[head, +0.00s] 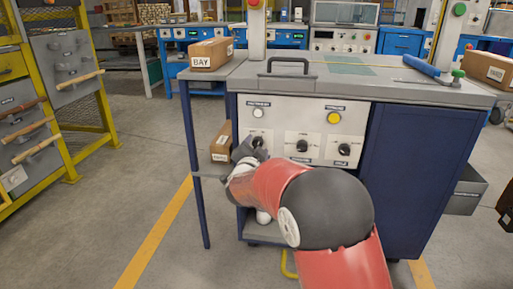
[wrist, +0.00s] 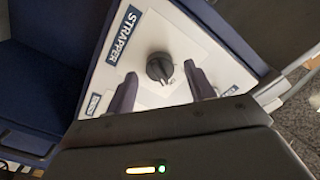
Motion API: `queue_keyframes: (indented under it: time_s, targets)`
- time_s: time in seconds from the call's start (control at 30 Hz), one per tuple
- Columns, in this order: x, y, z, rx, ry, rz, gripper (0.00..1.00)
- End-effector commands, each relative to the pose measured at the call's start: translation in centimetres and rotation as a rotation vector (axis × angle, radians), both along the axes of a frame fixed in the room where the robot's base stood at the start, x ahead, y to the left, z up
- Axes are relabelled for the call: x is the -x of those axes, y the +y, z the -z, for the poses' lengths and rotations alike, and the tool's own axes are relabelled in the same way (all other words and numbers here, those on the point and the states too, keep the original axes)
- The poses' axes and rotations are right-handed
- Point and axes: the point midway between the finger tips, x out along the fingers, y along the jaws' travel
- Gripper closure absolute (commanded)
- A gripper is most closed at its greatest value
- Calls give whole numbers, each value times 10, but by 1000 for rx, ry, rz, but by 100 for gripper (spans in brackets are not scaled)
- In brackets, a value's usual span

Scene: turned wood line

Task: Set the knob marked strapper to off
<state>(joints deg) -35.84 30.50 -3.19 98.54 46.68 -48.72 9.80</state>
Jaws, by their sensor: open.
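The black round knob (wrist: 159,67) sits on a white panel in the wrist view, beside the blue-and-white label STRAPPER (wrist: 122,33). Its pointer direction is too small to read surely. My gripper (wrist: 160,70) is open, with one dark finger on each side of the knob and gaps visible between fingers and knob. The panel's small lettering cannot be read there.
Two more black knobs, the middle one (head: 302,146) and the right one (head: 344,149), share the panel. Above them are a white button (head: 258,113) and a yellow one (head: 334,118). A cardboard box (head: 211,54) marked BAY stands on the worktop.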

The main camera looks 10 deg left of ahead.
Motion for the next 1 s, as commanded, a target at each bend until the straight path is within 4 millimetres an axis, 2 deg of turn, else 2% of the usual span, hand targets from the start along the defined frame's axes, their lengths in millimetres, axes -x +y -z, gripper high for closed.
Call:
queue_keyframes:
  time_s: [0.33, 0.7, 1.0]
  targets:
    - [-6, 0, 0, 0, 1, -1, 46]
    - [-6, 0, 0, 1, 1, -1, 91]
    - [-6, 0, -1, 43, 2, -1, 91]
